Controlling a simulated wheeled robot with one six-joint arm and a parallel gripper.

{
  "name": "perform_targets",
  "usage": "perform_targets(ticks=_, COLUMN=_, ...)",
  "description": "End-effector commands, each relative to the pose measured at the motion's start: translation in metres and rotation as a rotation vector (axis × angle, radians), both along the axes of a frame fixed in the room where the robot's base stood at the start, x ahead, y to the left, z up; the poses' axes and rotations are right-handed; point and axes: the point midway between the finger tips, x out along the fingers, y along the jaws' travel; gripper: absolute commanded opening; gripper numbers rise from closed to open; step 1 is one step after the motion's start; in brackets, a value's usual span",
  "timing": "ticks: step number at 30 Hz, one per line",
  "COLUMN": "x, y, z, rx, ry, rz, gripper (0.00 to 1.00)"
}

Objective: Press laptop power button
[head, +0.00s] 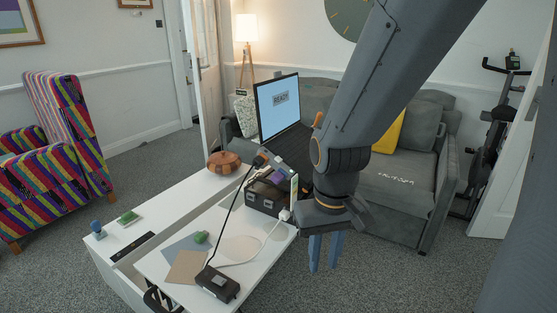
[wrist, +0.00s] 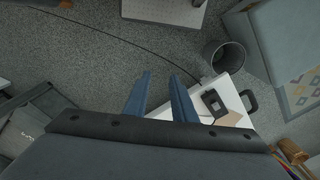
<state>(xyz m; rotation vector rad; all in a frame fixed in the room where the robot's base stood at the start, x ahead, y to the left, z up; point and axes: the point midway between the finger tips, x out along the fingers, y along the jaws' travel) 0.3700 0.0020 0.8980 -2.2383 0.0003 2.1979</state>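I cannot make out the power button. My gripper (head: 325,252) hangs pointing down beyond the table's right side, in front of the sofa, lower in the picture than the laptop and apart from it. Its two blue fingers are parted with nothing between them; they also show in the wrist view (wrist: 160,98). The laptop is not visible in the wrist view.
A dark box (head: 266,197) with items on it stands on the white table (head: 158,262) near the laptop. A pumpkin-like pot (head: 224,162), a black power block (head: 217,284) and cables also lie there. A grey sofa (head: 400,178) stands behind. The wrist view shows a dark bin (wrist: 222,57).

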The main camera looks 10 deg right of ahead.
Motion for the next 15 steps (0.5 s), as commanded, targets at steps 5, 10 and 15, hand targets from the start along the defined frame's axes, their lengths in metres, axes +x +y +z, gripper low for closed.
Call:
perform_targets(ticks=5, x=0.0, y=0.0, z=0.0, rx=0.0, ry=0.0, rz=0.0, gripper=0.0)
perform_targets(ticks=10, x=0.0, y=0.0, z=0.0, rx=0.0, ry=0.0, rz=0.0, gripper=0.0)
perform_targets(ticks=15, x=0.0, y=0.0, z=0.0, rx=0.0, ry=0.0, rz=0.0, gripper=0.0)
